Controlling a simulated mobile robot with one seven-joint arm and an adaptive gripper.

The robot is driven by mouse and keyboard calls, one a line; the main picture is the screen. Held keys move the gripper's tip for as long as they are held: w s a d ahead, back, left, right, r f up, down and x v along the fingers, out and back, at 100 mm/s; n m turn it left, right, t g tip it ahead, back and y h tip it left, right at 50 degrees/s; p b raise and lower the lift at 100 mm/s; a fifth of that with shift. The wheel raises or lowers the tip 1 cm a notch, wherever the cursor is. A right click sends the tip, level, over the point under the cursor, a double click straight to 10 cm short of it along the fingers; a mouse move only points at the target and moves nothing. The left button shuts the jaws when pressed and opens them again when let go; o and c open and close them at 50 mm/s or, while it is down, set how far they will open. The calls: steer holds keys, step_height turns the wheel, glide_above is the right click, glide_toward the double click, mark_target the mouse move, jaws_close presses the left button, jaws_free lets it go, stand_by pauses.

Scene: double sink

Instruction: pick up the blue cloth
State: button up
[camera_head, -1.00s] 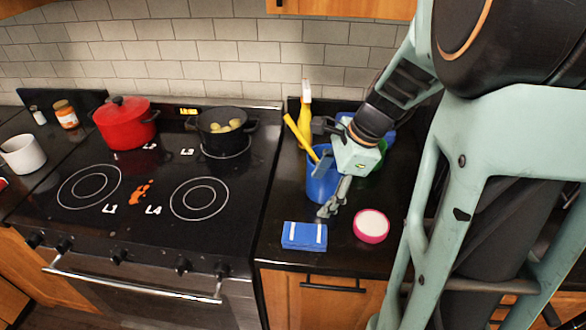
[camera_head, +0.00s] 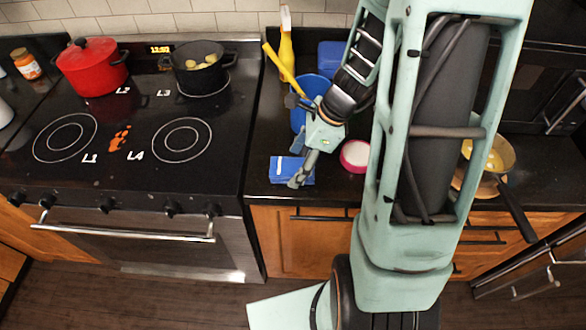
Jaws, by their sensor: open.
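The blue cloth (camera_head: 281,172), a folded rectangle with a pale stripe, lies flat on the dark counter near its front edge, just right of the stove. My gripper (camera_head: 297,166) is open and points down at the cloth's right part. Its fingers cover part of the cloth. I cannot tell whether they touch it.
A blue container (camera_head: 302,112) with a yellow-handled tool (camera_head: 281,68) and a yellow spray bottle (camera_head: 286,52) stand behind. A pink-rimmed round dish (camera_head: 355,156) sits close right of my gripper. A red pot (camera_head: 92,68) and black pot (camera_head: 200,70) stand on the stove.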

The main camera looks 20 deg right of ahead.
steer(key=shift+a+f, duration=0.15)
steer(key=shift+f, duration=0.25)
steer(key=shift+c, duration=0.2)
steer(key=c, duration=1.2)
steer(key=shift+r, duration=0.2)
